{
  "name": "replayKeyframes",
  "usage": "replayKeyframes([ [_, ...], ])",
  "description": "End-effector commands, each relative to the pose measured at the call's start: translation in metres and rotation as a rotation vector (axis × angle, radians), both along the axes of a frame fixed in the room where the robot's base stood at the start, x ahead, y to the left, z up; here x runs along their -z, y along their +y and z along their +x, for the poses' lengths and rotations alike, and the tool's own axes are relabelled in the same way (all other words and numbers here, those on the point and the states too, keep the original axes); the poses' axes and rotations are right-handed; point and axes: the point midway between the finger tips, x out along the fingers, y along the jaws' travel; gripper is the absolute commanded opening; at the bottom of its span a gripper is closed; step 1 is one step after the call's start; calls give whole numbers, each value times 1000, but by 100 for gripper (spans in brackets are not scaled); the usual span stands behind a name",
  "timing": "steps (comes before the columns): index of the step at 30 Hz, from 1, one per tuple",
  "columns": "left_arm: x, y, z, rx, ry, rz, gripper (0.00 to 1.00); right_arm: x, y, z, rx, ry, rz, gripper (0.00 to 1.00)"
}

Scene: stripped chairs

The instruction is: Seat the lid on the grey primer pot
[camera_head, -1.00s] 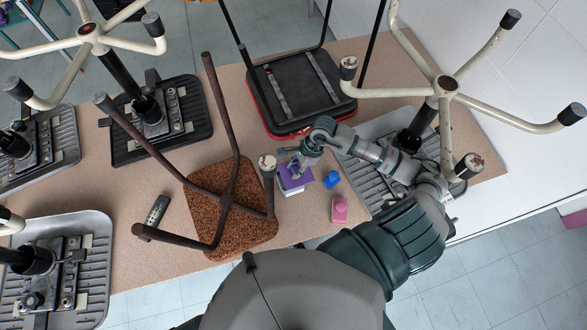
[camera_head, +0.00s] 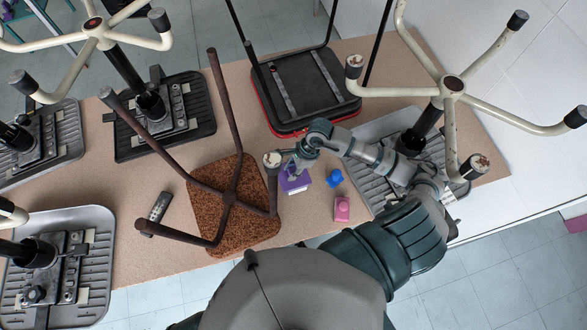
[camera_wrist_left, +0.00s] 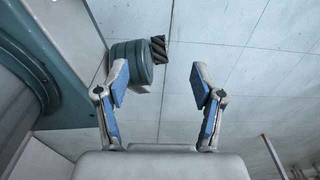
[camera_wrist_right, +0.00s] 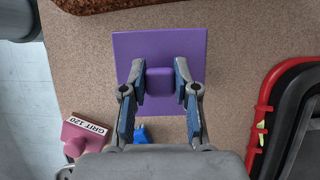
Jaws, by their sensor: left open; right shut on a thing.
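The purple square lid (camera_wrist_right: 160,45) with a raised knob fills the upper middle of the right wrist view. My right gripper (camera_wrist_right: 160,84) is shut on that knob. In the head view the lid (camera_head: 294,181) is just right of the brown cork chair seat, with my right gripper (camera_head: 291,167) at its far side. A pale strip shows at the lid's near edge. I cannot make out the grey primer pot, and I cannot tell whether it is under the lid. My left gripper (camera_wrist_left: 160,85) is open and empty in the left wrist view, facing the tiled floor.
A blue object (camera_head: 334,178) and a pink block (camera_head: 342,208), labelled GRIT 120, lie right of the lid. The upturned cork seat (camera_head: 230,180) and its legs stand close on the left. A black and red seat (camera_head: 300,92) lies behind. A dark remote-like object (camera_head: 159,207) lies left.

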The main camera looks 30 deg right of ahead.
Motion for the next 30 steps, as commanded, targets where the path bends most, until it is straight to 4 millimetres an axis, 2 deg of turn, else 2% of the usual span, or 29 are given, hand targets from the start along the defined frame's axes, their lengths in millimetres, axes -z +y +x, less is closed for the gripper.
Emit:
replayKeyframes([
  [5,0,4,0,2,0,5,68,-1,4,0,-2,0,-2,0],
  [14,6,24,0,0,1,28,68,7,-1,0,-1,0,2,0],
  [15,5,25,0,0,1,29,68,6,-2,0,-1,0,3,37],
  [18,5,25,0,0,1,29,68,6,-3,0,-2,1,5,59],
  [26,5,8,-1,-1,1,8,68,5,-1,0,-1,0,2,59],
  [30,5,12,-2,-1,2,10,68,-4,-4,0,-1,-2,-1,59],
])
